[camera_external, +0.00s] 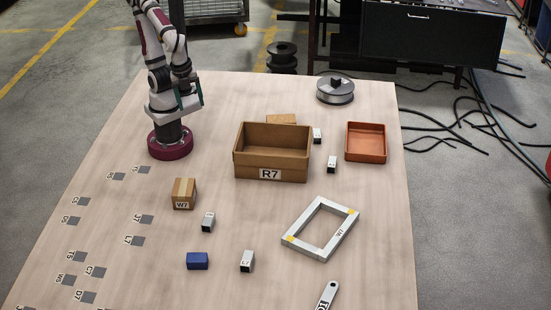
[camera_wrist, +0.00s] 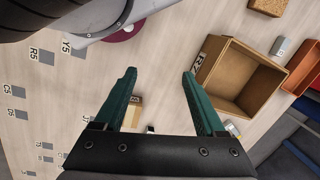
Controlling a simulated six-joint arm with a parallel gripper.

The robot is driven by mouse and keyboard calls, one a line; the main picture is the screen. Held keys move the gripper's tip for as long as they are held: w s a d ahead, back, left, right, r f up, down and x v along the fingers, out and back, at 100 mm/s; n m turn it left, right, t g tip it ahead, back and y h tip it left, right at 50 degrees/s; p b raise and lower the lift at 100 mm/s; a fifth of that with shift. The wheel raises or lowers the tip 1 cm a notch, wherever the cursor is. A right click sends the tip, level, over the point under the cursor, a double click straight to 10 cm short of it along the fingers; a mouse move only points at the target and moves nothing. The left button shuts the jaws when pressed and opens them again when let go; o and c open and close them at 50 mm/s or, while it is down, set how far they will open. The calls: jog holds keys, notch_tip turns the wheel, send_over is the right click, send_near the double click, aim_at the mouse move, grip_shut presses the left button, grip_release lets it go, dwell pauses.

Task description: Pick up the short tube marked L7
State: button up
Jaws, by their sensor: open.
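Several short grey square tubes stand on the table in the outside view, with labels too small to read surely. One at the front centre (camera_external: 247,261) seems to bear an L mark. Another stands left of it (camera_external: 208,222), and two stand between the brown box and the orange tray, one nearer (camera_external: 332,164) and one farther (camera_external: 317,135). My gripper (camera_wrist: 158,73) is open and empty, its green fingers wide apart above the table. It is well away from the front tubes, up at the back left. In the wrist view a tube (camera_wrist: 278,47) shows beside the box.
The brown box R7 (camera_external: 271,174) stands mid-table, with the orange tray (camera_external: 366,155) to its right. The carton W7 (camera_external: 184,194), a blue block (camera_external: 197,261), a grey frame (camera_external: 318,229) and a wrench (camera_external: 327,296) lie nearer the front. Grey marked squares (camera_external: 137,241) line the left.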

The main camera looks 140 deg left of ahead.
aim_at(248, 252)
jog(key=w+d+f+n+h, duration=0.2)
jog(key=w+d+n+h, duration=0.35)
jog(key=w+n, duration=0.35)
jog(key=w+d+f+n+h, duration=0.2)
jog(key=w+d+n+h, duration=0.4)
jog(key=w, duration=0.6)
jog(key=w+a+f+n+t, duration=0.3)
jog(key=w+f+n, duration=0.1)
jog(key=w+n, duration=0.1)
jog(key=w+a+f+n+t, duration=0.3)
jog(key=w+f+n, duration=0.2)
jog(key=w+n, duration=0.1)
jog(key=w+a+f+n+t, duration=0.3)
jog(key=w+f+n, duration=0.1)
jog(key=w+n, duration=0.2)
jog(key=shift+w+a+f, duration=0.25)
jog(key=shift+a, duration=0.05)
jog(key=x, duration=0.5)
jog(key=r+x, duration=0.1)
jog(key=x, duration=0.9)
jog(key=shift+w+d+r, duration=0.15)
jog(key=shift+d, duration=0.1)
grip_shut()
